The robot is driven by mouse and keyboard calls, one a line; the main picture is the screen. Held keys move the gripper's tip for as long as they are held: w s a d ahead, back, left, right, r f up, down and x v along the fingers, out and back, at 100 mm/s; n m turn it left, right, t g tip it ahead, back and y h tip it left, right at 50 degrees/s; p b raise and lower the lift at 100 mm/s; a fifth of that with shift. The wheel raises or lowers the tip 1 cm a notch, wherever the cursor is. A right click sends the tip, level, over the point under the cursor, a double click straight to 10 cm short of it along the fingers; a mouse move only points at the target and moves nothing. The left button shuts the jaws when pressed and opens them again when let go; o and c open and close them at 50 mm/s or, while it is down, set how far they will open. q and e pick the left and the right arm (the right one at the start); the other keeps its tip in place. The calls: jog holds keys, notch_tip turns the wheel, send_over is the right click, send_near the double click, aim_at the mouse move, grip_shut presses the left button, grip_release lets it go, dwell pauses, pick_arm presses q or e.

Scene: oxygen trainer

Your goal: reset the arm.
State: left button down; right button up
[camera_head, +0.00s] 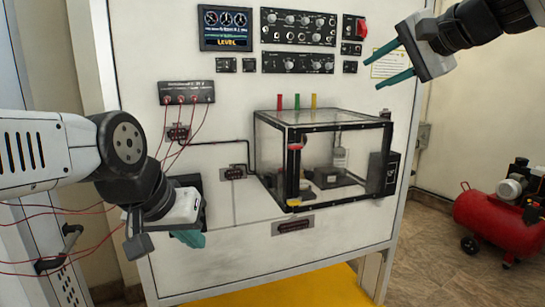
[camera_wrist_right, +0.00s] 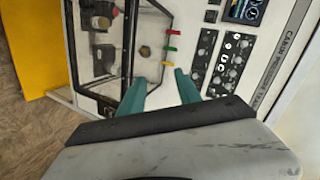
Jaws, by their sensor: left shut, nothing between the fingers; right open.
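My right gripper (camera_head: 393,64) is raised at the upper right in the head view, in front of the white trainer panel's right edge. Its two teal fingers are apart with nothing between them; they also show in the right wrist view (camera_wrist_right: 160,92). My left gripper (camera_head: 188,238) is low at the left, in front of the panel's lower left. Its teal fingers are together and hold nothing visible. The white trainer panel (camera_head: 220,262) fills the middle. Both grippers appear apart from the clear box.
A clear box with a black frame (camera_head: 325,122) juts from the panel, with red, green and yellow pegs on top. A level screen (camera_head: 226,28) and knob modules (camera_head: 298,27) sit above. Red wires (camera_head: 170,130) hang at the left. A red compressor (camera_head: 500,220) stands at the right.

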jog(key=s+a+f+n+g+h, duration=0.1)
jog(key=s+a+f+n+g, duration=0.1)
jog(key=s+f, duration=0.3)
jog(key=s+a+f+n+g+h, duration=0.1)
jog(key=s+a+f+n+g, duration=0.1)
jog(key=f, duration=1.2)
jog(key=s+a+f+n+g+h, duration=0.1)
jog(key=s+a+f+n+g, duration=0.1)
jog(key=s+a+f+n, duration=0.2)
jog(key=s+f+n, duration=0.1)
jog(key=s+f, duration=0.2)
jog(key=f, duration=0.3)
jog(key=shift+s+n, duration=0.3)
